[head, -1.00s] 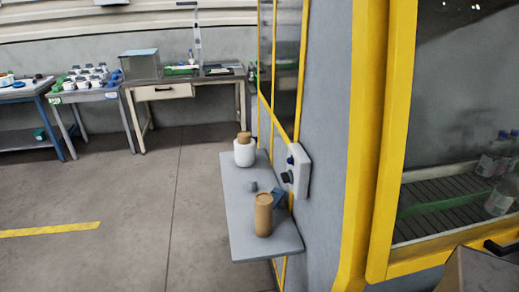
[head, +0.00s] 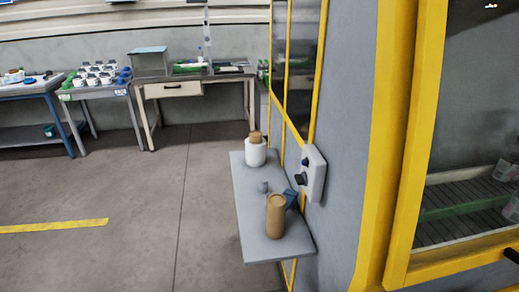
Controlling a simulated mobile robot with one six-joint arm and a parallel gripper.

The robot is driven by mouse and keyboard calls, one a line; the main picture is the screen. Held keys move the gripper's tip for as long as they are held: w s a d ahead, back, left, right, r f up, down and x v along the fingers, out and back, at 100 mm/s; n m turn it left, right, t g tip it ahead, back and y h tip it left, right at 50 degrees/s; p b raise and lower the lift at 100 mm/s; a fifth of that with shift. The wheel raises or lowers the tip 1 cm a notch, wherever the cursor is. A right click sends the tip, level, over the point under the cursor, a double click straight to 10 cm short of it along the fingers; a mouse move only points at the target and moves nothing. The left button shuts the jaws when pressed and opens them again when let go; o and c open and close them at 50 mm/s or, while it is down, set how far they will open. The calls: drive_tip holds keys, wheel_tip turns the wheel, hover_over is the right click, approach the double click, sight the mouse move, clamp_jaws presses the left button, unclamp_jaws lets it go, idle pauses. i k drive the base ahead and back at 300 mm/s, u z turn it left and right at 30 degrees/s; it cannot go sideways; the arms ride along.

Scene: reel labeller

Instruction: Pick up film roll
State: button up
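A white roll (head: 256,154) with a brown core sticking out of its top stands upright at the far end of a grey shelf (head: 254,213). It looks like the film roll. A plain brown cylinder (head: 275,216) stands upright near the shelf's front end, apart from the white roll. A small grey piece (head: 262,187) and a dark blue item (head: 291,198) lie between them. My gripper is not in view.
The shelf adjoins a grey and yellow machine (head: 400,150) on the right, with a control box (head: 313,173) above it. Benches (head: 181,90) with containers stand along the back wall. The floor (head: 120,185) left of the shelf is clear.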

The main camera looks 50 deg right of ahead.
sight(255, 145)
drive_tip(key=u, duration=0.05)
drive_tip(key=i, duration=1)
